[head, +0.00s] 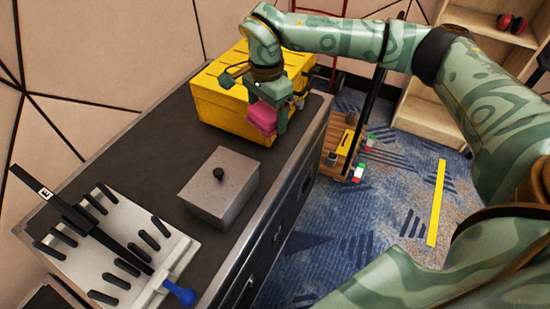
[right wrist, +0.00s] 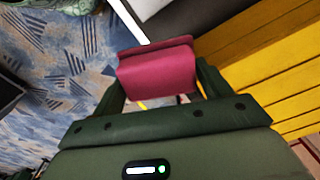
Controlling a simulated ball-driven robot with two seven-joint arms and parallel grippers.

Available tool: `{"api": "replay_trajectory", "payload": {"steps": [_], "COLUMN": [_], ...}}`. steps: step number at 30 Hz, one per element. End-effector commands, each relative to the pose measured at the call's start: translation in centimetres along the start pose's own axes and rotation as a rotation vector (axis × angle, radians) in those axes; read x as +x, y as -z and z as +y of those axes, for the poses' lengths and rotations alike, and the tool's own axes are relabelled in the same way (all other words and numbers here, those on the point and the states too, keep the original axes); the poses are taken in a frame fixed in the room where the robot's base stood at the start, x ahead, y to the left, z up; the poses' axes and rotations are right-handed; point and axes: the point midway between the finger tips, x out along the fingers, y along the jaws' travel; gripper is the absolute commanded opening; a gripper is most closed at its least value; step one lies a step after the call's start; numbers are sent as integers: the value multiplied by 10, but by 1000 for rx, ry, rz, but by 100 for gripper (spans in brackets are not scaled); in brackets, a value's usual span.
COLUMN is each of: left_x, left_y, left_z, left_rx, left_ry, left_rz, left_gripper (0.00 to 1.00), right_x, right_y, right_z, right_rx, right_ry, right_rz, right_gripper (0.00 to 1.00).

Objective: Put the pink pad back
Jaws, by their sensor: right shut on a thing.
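The pink pad (head: 262,118) is held in my right gripper (head: 268,108), in front of the yellow box on the dark counter. In the right wrist view, the pink pad (right wrist: 157,70) sits between the two dark green fingers of the right gripper (right wrist: 155,85), which are shut on it. The pad appears to be above the counter (head: 150,130), though its exact height is hard to tell. My left gripper is not in view.
The yellow box (head: 225,95) stands close behind the right gripper. A grey lidded box (head: 220,190) is in the middle of the counter. A white rack with black pegs (head: 120,240) and a blue-handled tool (head: 180,293) lies at lower left. Bare counter shows between them.

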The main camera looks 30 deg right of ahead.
Motion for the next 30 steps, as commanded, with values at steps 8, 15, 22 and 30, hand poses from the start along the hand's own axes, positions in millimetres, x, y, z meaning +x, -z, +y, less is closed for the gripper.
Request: {"api": "replay_trajectory", "payload": {"steps": [8, 15, 22, 30], "left_x": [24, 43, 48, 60], "left_y": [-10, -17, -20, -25], "left_z": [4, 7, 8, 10], "left_rx": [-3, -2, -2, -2], "left_ry": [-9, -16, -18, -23], "left_rz": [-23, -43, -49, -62], "left_gripper": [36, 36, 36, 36], "right_x": [81, 138, 154, 187], "right_y": [4, 4, 4, 4], "right_z": [0, 0, -1, -1], "right_rx": [39, 37, 36, 36], "right_ry": [-13, -9, -4, -4], "right_rz": [-4, -3, -3, -3], "right_gripper": [55, 55, 55, 55]}}
